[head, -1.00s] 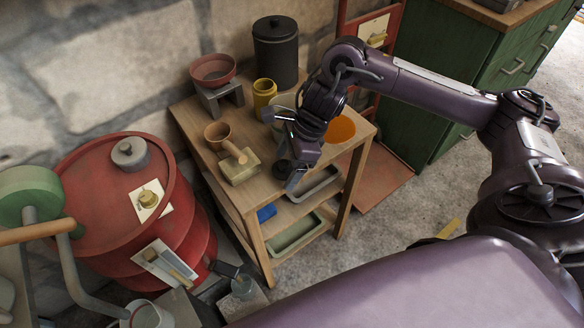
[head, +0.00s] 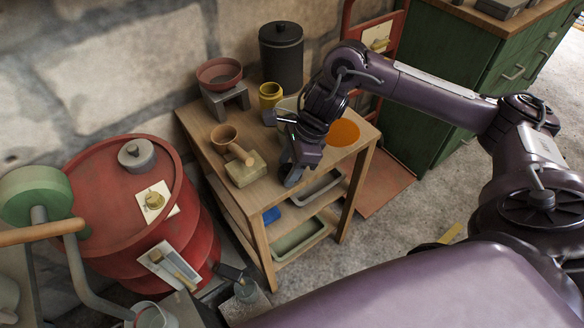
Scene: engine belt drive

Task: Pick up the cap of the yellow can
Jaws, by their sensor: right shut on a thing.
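The yellow can (head: 270,96) stands upright at the back of the wooden table, in front of the dark lidded pot. My right gripper (head: 289,174) is low over the front part of the table, right of the wooden block. It is shut on a small dark thing, which I take for the cap; the fingers and hand hide most of it. I cannot tell whether it touches the tabletop.
A brown cup (head: 223,137) and a block with a handle (head: 246,170) are left of my right gripper. A red bowl (head: 219,72) sits on a grey stand behind. An orange disc (head: 343,132) lies to the right. A red drum (head: 105,195) stands left of the table.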

